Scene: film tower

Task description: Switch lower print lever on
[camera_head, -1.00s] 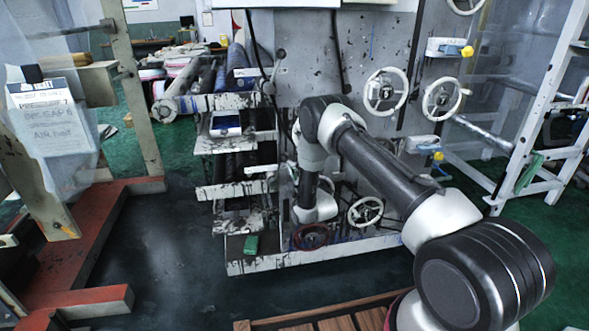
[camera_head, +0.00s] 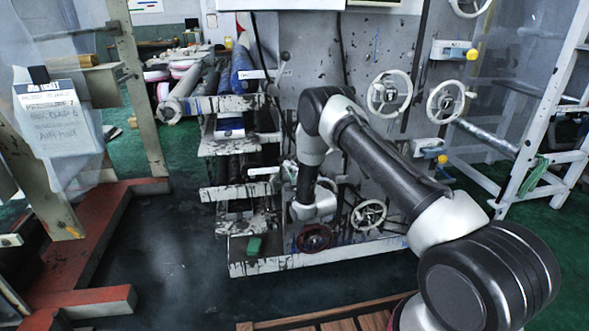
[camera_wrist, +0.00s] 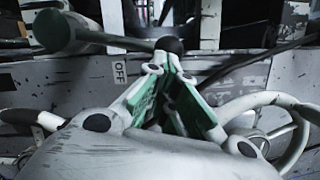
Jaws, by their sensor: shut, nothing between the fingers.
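In the wrist view, a lever (camera_wrist: 100,38) with a thick dark green knob at its left end runs across the top left. An OFF label (camera_wrist: 119,71) is on the scuffed grey panel just below the lever. My gripper (camera_wrist: 170,65), with green inner pads, is shut and empty, its tips near a black round end at the right of the lever. I cannot tell whether they touch. In the head view, my arm reaches to the machine's lower front, beside a white label (camera_head: 262,171). My fingers and the lower lever cannot be made out there.
Another lever (camera_head: 285,57) stands higher on the machine. A white handwheel (camera_head: 368,214) and a dark red handwheel (camera_head: 314,238) are close to my wrist. White shelves (camera_head: 231,147) with rollers are left of it. Open dark floor (camera_head: 170,255) lies at front left.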

